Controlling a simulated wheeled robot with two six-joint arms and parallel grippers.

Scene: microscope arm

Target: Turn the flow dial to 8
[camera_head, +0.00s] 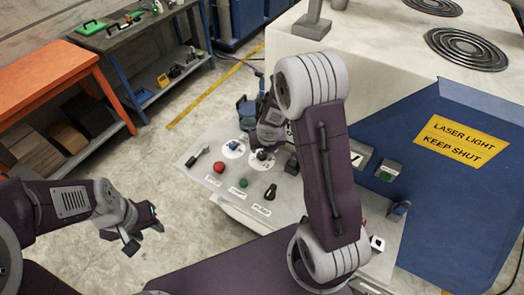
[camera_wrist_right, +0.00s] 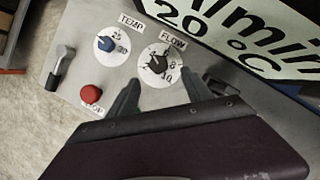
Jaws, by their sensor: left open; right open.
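The flow dial (camera_wrist_right: 158,63) is a white disc with a black knob, marked FLOW, with 8 and 10 readable on its lower right side. It also shows in the head view (camera_head: 262,158), partly covered by my right gripper. I cannot tell which number the knob points at. My right gripper (camera_wrist_right: 163,86) is open, its two fingers on either side of the dial's lower edge and apart from the knob in the picture. In the head view my right arm hides much of the panel. My left gripper (camera_head: 146,226) is open and empty over the floor at the left.
Beside the flow dial are the TEMP dial (camera_wrist_right: 108,44) with a blue knob, a red STOP button (camera_wrist_right: 91,93) and a lever (camera_wrist_right: 60,66). A display sign (camera_wrist_right: 235,30) stands close behind. A green button (camera_head: 243,183) and black switch (camera_head: 271,192) sit nearer me.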

